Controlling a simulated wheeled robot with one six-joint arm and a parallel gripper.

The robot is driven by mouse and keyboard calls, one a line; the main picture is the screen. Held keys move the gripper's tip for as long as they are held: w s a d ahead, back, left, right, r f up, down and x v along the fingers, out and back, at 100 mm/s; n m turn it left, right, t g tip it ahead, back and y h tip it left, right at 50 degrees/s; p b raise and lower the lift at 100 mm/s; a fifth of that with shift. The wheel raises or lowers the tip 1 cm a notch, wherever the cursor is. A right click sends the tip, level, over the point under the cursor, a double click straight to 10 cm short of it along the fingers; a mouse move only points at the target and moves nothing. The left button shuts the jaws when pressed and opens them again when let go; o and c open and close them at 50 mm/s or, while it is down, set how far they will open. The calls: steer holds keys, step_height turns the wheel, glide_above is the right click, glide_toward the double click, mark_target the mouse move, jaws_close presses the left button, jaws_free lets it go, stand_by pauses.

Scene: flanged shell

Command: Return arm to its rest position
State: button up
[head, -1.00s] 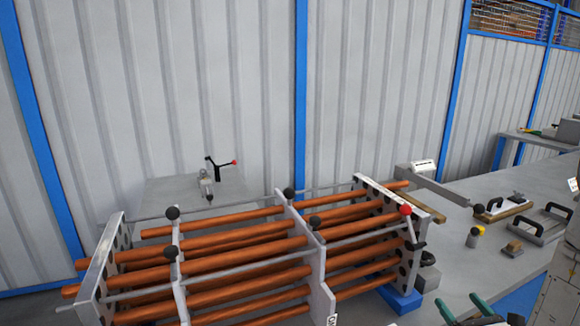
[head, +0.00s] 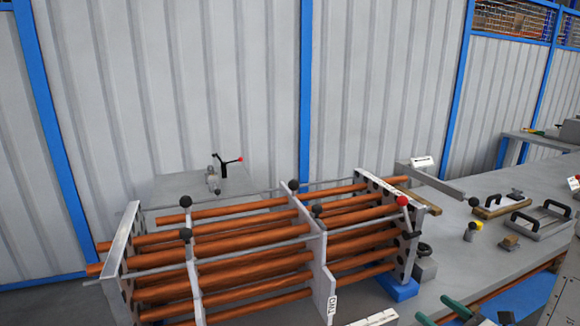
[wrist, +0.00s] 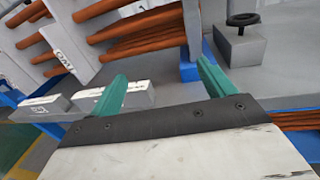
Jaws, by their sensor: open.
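My gripper (wrist: 160,80) shows in the wrist view with its two green fingers spread apart and nothing between them. In the head view my gripper (head: 450,312) is at the bottom edge, right of centre, with only its green fingertips showing. It is in front of and to the right of the tube bundle (head: 250,247), which has copper-coloured tubes running through grey plates. The tubes (wrist: 150,22) also show beyond the fingers in the wrist view. The rest of my arm is mostly out of view.
The bundle's right end plate stands by a blue block (head: 398,289). A grey block with a black ring (wrist: 238,42) is just beyond the right finger. White labelled blocks (wrist: 42,108) lie to the left. Handled tools (head: 540,222) lie on the grey bench at right.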

steer(key=s+a+r+n+g+y, duration=0.4)
steer(key=s+a+r+n+g, duration=0.85)
steer(key=n+g, duration=0.5)
steer(key=s+d+r+n+t+h, duration=0.3)
steer(key=s+r+n+h, duration=0.6)
steer(key=n+h, duration=0.3)
steer(key=shift+s+d+r+n+h, duration=0.3)
steer(key=shift+d+r+n, duration=0.3)
steer(key=shift+r, duration=0.25)
steer(key=shift+a, duration=0.1)
